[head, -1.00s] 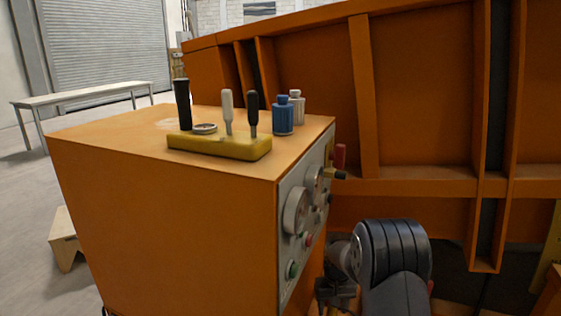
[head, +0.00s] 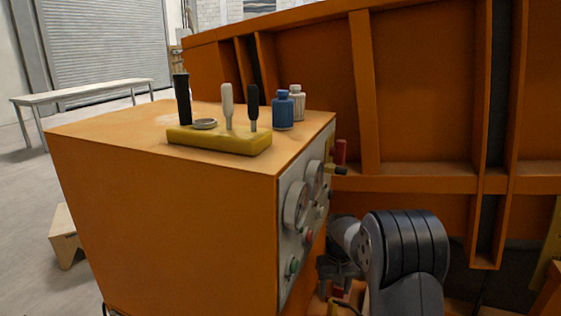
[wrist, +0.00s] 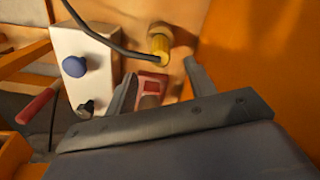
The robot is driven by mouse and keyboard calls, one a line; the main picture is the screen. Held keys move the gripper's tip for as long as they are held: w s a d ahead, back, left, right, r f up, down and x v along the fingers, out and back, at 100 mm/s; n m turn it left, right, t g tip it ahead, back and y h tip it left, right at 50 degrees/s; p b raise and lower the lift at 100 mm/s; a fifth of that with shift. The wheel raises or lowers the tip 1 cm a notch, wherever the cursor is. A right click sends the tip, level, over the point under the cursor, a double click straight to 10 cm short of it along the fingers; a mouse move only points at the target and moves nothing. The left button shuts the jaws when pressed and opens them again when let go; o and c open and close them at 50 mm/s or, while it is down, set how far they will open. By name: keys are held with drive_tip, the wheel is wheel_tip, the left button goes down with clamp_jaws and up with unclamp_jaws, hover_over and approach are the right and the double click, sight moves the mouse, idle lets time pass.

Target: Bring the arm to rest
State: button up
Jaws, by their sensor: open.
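My gripper (wrist: 160,88) is open in the wrist view, its two dark fingers apart. A small red block-like part (wrist: 151,88) shows between and beyond the fingers; I see no grip on it. In the head view my gripper (head: 338,285) is low, close to the right of the orange cabinet's panel side, partly hidden by my own arm. It points downward there.
The orange cabinet (head: 165,215) carries a yellow tool holder (head: 215,140), a blue bottle (head: 283,111) and a white bottle (head: 297,103). The orange sandbed wall (head: 425,90) stands behind. The wrist view shows a white box (wrist: 88,62) and a yellow fitting (wrist: 159,42) with a cable.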

sight(333, 301)
wheel_tip(333, 301, up, 4)
drive_tip(key=shift+f, duration=0.1)
wheel_tip(333, 301, down, 11)
drive_tip(key=shift+f, duration=0.1)
wheel_tip(333, 301, up, 9)
drive_tip(key=p, duration=0.6)
drive_tip(key=shift+s, duration=0.1)
